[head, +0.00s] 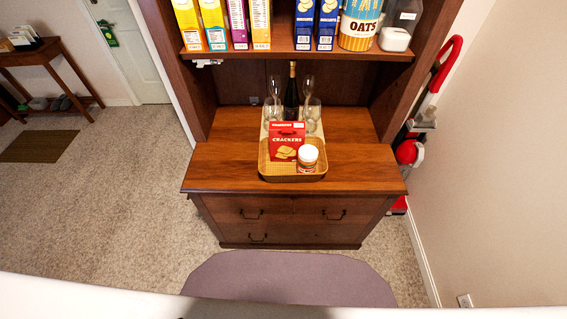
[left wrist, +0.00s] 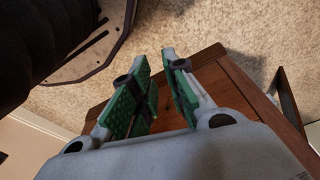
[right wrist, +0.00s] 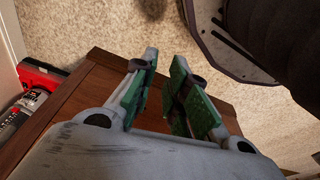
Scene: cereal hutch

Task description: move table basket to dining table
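A shallow woven tan basket (head: 277,177) sits near the front edge of the wooden hutch's counter in the head view. It holds a red crackers box (head: 284,147) and a white-lidded jar (head: 307,157). No dining table can be made out. My left gripper (left wrist: 157,58) shows in the left wrist view, its green-padded fingers apart with nothing between them. My right gripper (right wrist: 165,60) shows in the right wrist view, likewise open and empty. Both have brown hutch wood and carpet beyond them. Neither gripper shows in the head view.
Behind the basket stand a dark bottle (head: 291,95) and several glasses (head: 312,112). Cereal boxes and an oats canister (head: 359,25) fill the shelf above. Red cleaning gear (head: 408,152) stands by the right wall. Open carpet (head: 120,190) lies left; a mat (head: 290,278) lies in front.

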